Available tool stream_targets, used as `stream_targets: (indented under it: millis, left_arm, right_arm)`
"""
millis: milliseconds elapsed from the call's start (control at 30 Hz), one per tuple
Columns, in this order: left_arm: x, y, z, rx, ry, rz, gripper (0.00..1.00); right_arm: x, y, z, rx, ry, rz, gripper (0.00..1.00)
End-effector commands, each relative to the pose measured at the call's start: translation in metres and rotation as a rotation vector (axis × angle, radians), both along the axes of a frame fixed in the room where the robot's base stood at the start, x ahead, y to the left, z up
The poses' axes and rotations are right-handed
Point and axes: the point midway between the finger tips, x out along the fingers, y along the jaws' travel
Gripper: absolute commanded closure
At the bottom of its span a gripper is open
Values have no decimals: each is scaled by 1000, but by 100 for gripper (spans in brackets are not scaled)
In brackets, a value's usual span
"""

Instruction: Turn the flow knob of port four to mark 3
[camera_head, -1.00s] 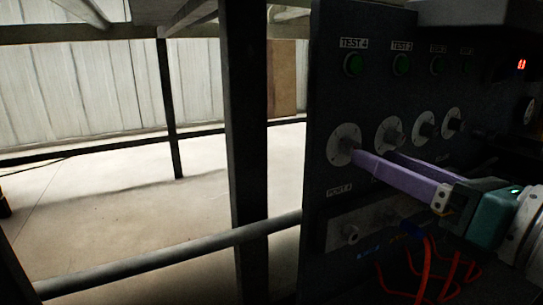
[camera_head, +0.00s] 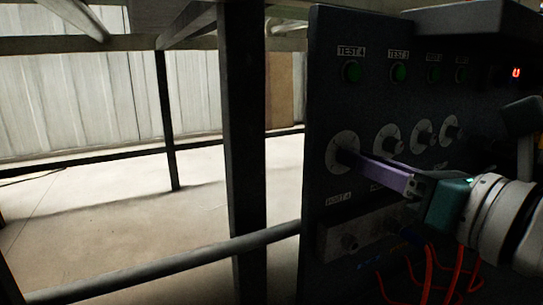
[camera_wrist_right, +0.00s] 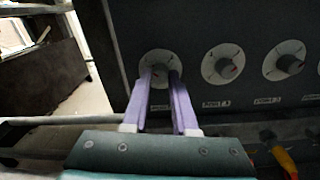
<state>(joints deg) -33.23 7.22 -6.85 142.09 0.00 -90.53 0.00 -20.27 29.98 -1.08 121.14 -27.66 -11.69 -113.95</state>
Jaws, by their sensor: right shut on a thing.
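The port four flow knob sits on a pale round dial (camera_head: 343,138) at the left end of a row on the dark panel (camera_head: 330,100). My right gripper (camera_head: 352,156) reaches in from the right, its purple fingers shut on this knob. In the right wrist view the two fingertips (camera_wrist_right: 161,77) are on either side of the knob, in front of its dial (camera_wrist_right: 159,59). The fingers hide much of the knob, and its pointer and the dial marks cannot be read. The label PORT 4 (camera_head: 339,198) is below. My left gripper is not in view.
More knobs stand close to the right, the nearest on its own dial (camera_head: 388,140). Green TEST buttons (camera_head: 352,72) run above. Below are a pale fitting block (camera_head: 349,240) and red cables (camera_head: 430,275). A dark post (camera_head: 242,150) and a rail (camera_head: 180,264) stand left of the panel.

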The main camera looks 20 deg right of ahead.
Motion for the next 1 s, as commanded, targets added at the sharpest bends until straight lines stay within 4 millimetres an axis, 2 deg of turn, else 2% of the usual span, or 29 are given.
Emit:
stream_targets:
  millis: [33, 133, 667, 1000]
  left_arm:
    - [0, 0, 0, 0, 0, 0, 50]
    - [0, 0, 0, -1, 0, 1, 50]
    - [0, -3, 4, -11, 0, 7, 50]
    - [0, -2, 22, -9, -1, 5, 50]
  right_arm:
    - [0, 0, 0, 0, 0, 0, 91]
    - [0, 0, 0, 0, 0, 0, 100]
    - [0, 0, 1, 33, 3, -1, 100]
    - [0, 0, 3, 245, 20, -2, 100]
